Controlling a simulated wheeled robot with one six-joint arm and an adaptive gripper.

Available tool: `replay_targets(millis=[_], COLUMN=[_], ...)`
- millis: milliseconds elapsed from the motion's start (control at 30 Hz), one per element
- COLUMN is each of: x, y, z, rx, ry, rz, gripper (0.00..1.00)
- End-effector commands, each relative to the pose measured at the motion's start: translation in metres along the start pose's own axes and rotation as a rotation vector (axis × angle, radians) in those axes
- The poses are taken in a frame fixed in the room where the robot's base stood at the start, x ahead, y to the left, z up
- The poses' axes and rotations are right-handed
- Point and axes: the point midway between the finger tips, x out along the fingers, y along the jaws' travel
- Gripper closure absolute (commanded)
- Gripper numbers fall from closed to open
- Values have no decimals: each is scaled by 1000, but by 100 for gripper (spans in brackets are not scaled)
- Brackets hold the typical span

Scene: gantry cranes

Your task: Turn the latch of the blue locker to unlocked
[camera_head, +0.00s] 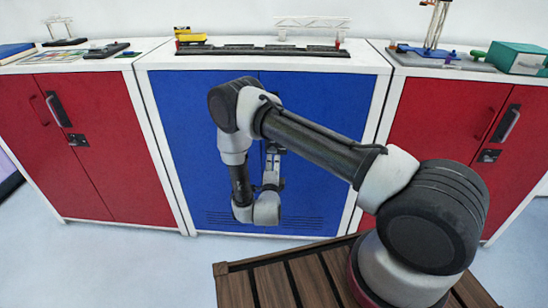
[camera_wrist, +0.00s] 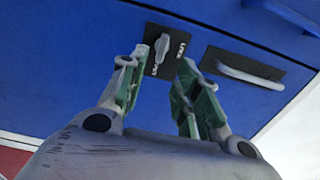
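The blue locker (camera_head: 188,130) stands in the middle of the head view, with its doors shut. In the wrist view its blue door (camera_wrist: 75,60) fills most of the picture. A dark latch plate with white lettering carries a grey latch knob (camera_wrist: 161,46), which points roughly toward the top of the picture. My gripper (camera_wrist: 165,58) is open, with one green-padded finger on each side of the plate's lower part. The knob lies just beyond the gap between the fingertips, and I see no clear contact. In the head view my gripper (camera_head: 273,150) is at the locker front, and my arm hides the latch.
A grey door handle (camera_wrist: 250,76) on a dark plate is close to the right finger. Red lockers stand at left (camera_head: 95,150) and right (camera_head: 430,115). Model crane pieces, including a dark track (camera_head: 255,49), lie on the white tops. Floor at the front left is clear.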

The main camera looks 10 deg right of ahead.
Motion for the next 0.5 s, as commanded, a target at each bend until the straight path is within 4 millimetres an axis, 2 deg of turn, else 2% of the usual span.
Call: replay_targets(millis=[33, 200, 333, 500], x=[-11, -36, -44, -46], y=[0, 0, 0, 0], z=[1, 0, 0, -1], rx=[-3, 0, 0, 0], ry=[-4, -2, 0, 1], rz=[1, 0, -1, -2], gripper=[68, 68, 68, 68])
